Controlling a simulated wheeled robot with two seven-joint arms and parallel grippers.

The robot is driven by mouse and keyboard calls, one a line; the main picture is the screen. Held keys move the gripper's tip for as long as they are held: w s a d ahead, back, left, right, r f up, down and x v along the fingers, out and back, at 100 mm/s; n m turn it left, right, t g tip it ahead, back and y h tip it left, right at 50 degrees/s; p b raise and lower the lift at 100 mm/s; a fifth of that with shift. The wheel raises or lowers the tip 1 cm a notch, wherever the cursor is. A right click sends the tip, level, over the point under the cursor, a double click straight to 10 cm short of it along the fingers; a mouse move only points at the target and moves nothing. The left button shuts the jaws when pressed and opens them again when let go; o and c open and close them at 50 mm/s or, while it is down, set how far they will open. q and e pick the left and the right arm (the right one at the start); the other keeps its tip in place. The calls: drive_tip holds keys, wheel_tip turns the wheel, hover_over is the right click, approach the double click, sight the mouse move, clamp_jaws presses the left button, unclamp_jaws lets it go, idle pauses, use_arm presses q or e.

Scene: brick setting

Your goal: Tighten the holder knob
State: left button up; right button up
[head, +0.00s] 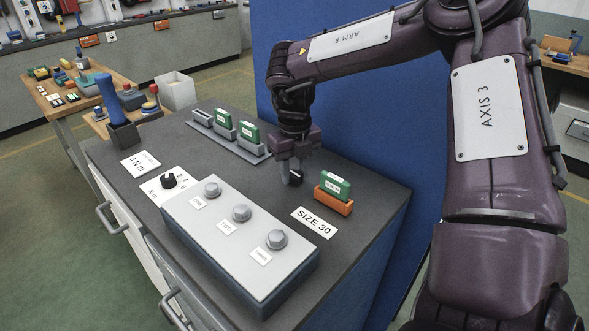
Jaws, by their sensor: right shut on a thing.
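My right gripper (291,176) reaches down over the dark worktop from the upper right. It is shut on a small black part (296,179), which looks like the holder knob and is mostly hidden by the fingers. The orange holder (333,204) stands just to the right of the gripper, with a green block (336,184) seated upright in it. I cannot tell whether the black part touches the holder. My left gripper is out of view.
A grey box (240,236) with three hex bolts stands in front, near a black dial (168,181). A grey rack (229,138) with green blocks is behind. A blue-handled tool (110,100) stands at the left. A "SIZE 30" label (314,222) lies before the holder.

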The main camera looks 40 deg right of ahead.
drive_tip(key=shift+m+b, duration=0.65)
drive_tip(key=shift+m, duration=0.35)
drive_tip(key=m+b, duration=0.1)
drive_tip(key=m, duration=0.1)
drive_tip(key=shift+m, duration=0.3)
drive_tip(key=m+b, duration=0.2)
drive_tip(key=m, duration=0.4)
drive_tip(key=shift+d, duration=0.1)
drive_tip(key=m+b, duration=0.2)
drive_tip(key=m, duration=0.4)
drive_tip(key=shift+m, duration=0.4)
drive_tip(key=m+b, duration=0.2)
drive_tip(key=m, duration=0.3)
drive_tip(key=shift+s, duration=0.1)
drive_tip(key=shift+r, duration=0.1)
drive_tip(key=o, duration=1)
drive_tip(key=shift+c, duration=0.2)
